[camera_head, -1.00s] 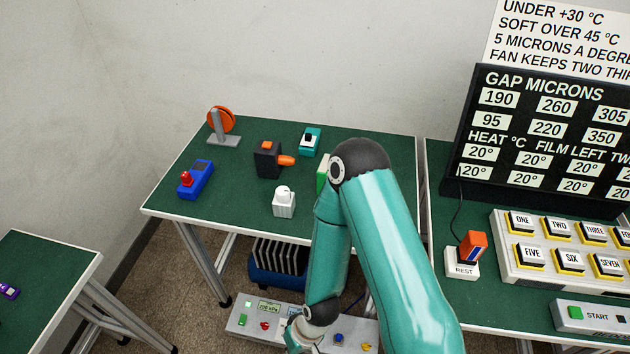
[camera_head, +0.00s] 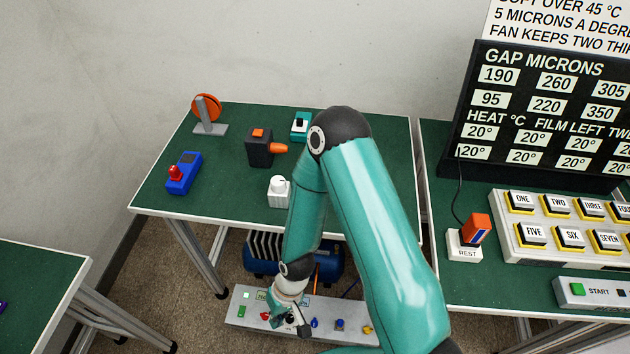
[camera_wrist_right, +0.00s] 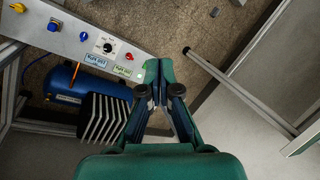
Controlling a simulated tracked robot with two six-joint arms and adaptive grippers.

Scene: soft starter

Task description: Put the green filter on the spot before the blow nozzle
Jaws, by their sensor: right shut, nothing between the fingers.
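The blow nozzle (camera_head: 279,149) is the orange tip on a black block (camera_head: 258,152) on the green-topped table, pointing right. I see no green filter now; my right arm covers the table to the right of the nozzle. My right gripper (camera_head: 288,318) hangs low in front of the table, by the control panel. In the right wrist view its fingers (camera_wrist_right: 158,78) are together and empty, near the panel's end. My left gripper is not in view.
The table (camera_head: 225,195) also holds a blue box with a red button (camera_head: 183,175), an orange disc on a stand (camera_head: 207,107), a teal box (camera_head: 301,126) and a white block (camera_head: 279,192). Below are the grey control panel (camera_head: 240,297) and a blue finned machine (camera_head: 329,262).

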